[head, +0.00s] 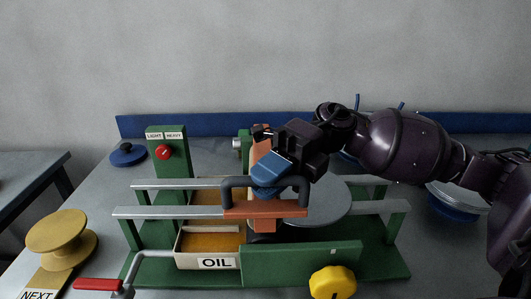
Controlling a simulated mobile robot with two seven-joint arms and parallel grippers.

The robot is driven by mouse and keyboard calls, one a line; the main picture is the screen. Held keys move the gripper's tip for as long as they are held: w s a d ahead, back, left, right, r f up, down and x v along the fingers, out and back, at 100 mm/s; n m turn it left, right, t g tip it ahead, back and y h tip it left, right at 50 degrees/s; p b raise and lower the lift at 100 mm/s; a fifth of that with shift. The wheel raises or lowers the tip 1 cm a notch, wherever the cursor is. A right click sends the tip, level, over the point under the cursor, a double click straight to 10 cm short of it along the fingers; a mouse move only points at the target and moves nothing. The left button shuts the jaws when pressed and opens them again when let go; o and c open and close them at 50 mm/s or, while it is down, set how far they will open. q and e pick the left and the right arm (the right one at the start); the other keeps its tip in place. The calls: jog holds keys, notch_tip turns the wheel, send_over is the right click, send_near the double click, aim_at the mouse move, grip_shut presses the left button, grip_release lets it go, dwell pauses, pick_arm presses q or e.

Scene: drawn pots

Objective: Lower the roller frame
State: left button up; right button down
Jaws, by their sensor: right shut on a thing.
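The roller frame (290,210) is orange with a black arched handle (230,187) on its near bar. It sits across the two grey rails of a green machine, and an orange part rises behind it. My right gripper (265,187) is shut on the handle from above; its blue fingers hide the middle of the handle. A dark rounded piece shows just under the frame, and the rest of the roller is hidden. I cannot tell how high the frame sits over the bed. My left gripper is not in view.
A tray marked OIL (209,243) is left of the frame and a grey disc (325,203) right of it. A red crank handle (97,284), yellow knob (333,282) and yellow spool (62,236) stand near the front. Blue-based plates (455,206) lie right.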

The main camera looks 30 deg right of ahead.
jog(key=shift+s+f, duration=0.1)
jog(key=shift+f, duration=0.6)
jog(key=c, duration=1.1)
grip_release()
jog(key=shift+d+r, duration=0.2)
jog(key=shift+d, duration=0.25)
jog(key=v, duration=1)
jog(key=shift+r, duration=0.2)
jog(key=shift+a, duration=0.15)
